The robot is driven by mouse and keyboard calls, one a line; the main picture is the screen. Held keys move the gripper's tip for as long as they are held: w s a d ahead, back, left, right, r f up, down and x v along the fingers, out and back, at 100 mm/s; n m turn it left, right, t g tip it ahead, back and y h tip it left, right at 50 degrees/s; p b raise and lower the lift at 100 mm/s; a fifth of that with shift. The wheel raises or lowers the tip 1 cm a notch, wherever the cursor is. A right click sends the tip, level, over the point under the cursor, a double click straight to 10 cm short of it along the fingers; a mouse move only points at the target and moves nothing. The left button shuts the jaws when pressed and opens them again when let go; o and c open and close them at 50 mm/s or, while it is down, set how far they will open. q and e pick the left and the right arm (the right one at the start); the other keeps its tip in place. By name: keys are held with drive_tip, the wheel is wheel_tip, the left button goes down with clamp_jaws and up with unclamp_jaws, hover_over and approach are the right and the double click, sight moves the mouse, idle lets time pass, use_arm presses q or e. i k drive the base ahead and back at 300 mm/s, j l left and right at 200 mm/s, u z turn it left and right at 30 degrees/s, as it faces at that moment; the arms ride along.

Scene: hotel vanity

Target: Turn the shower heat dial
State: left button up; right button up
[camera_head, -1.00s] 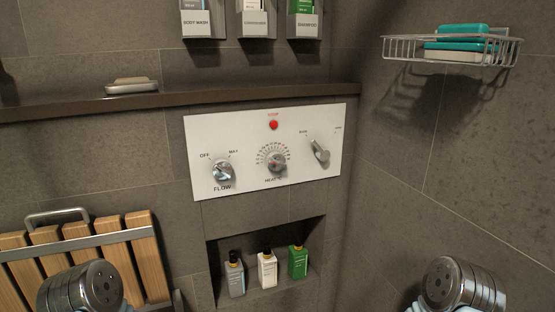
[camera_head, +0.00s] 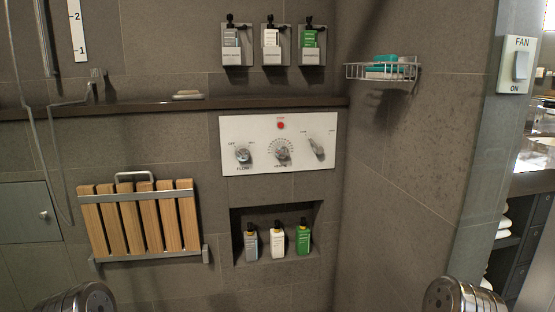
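The white shower control panel (camera_head: 232,130) is on the back wall below the shelf. Its heat dial (camera_head: 282,154) is the middle knob, with a ring of scale marks around it. The flow knob (camera_head: 243,155) is to its left and a lever knob (camera_head: 316,147) to its right. A red button (camera_head: 281,125) is above the heat dial. Metal parts of my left arm show at the bottom left and of my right arm at the bottom right, both well apart from the panel. The fingers of both grippers are out of view.
A dark shelf (camera_head: 130,107) with a soap dish (camera_head: 188,95) runs above the panel. A niche (camera_head: 238,222) with several bottles is below it. A folded wooden seat (camera_head: 140,222) is at left, a wire basket (camera_head: 380,71) at right. A fan switch (camera_head: 520,66) is far right.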

sight(281, 151)
drive_tip(key=k+l+u, duration=0.15)
drive_tip(key=k, duration=0.25)
drive_tip(key=k+l+u, duration=0.15)
drive_tip(key=k, duration=0.3)
drive_tip(key=i, duration=2.55)
